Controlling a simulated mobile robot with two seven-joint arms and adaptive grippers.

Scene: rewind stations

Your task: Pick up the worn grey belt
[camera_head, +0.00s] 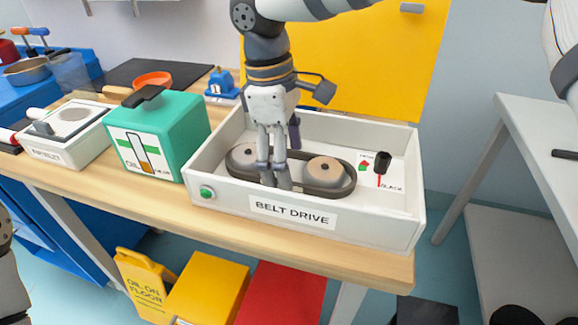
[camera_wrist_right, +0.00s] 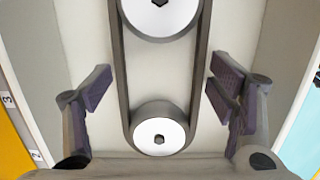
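The worn grey belt (camera_head: 316,190) runs around two pulleys inside the white belt drive box (camera_head: 370,222). In the right wrist view the belt (camera_wrist_right: 120,75) loops around both light discs, and its two strands look straight. My right gripper (camera_head: 274,178) reaches down into the box over the belt, between the two pulleys. In the right wrist view my right gripper (camera_wrist_right: 160,88) is open, with one finger on each side of the belt and a gap to each strand. Its fingers hide part of the belt in the head view. My left gripper is not in view.
A lever with a black knob (camera_head: 382,161) stands at the box's right, by the word SLACK. A green button (camera_head: 206,191) is on the front wall. A green oil box (camera_head: 160,135) stands to the left. A yellow panel (camera_head: 385,70) rises behind.

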